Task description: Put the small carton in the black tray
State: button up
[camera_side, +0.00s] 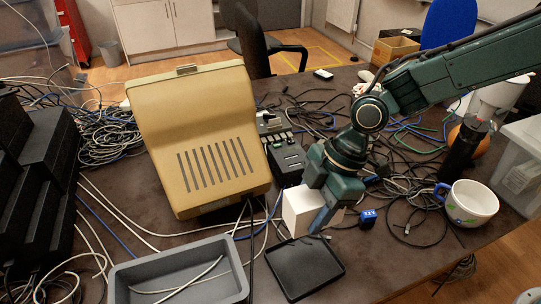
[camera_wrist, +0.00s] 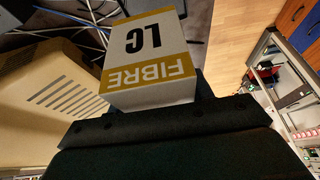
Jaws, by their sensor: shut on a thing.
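The small carton is a white box (camera_side: 297,212) just behind the black tray in the side view. In the wrist view the carton (camera_wrist: 148,62) shows a white and yellow face with "LC" and "FIBRE" upside down. My gripper (camera_side: 320,213) is shut on the carton, with one blue-green finger across its near side. The dark gripper body fills the bottom of the wrist view. The black tray (camera_side: 300,272) is shallow, empty and flat on the table near its front edge. I cannot tell how high the carton is above the table.
A grey bin (camera_side: 180,270) with cables in it stands left of the tray. A beige slotted case (camera_side: 205,140) stands behind. A blue tagged item (camera_side: 367,218) and a white mug (camera_side: 470,203) are to the right. Loose cables cover much of the table.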

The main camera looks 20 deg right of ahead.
notch_tip(320, 180, down, 14)
jog(key=shift+f, duration=0.1)
dwell(0.4)
jog(key=shift+f, duration=1.8)
jog(key=shift+f, duration=0.2)
jog(key=o, duration=1.1)
jog(key=shift+r, duration=0.2)
jog(key=shift+v, duration=6)
jog(key=shift+d, duration=0.1)
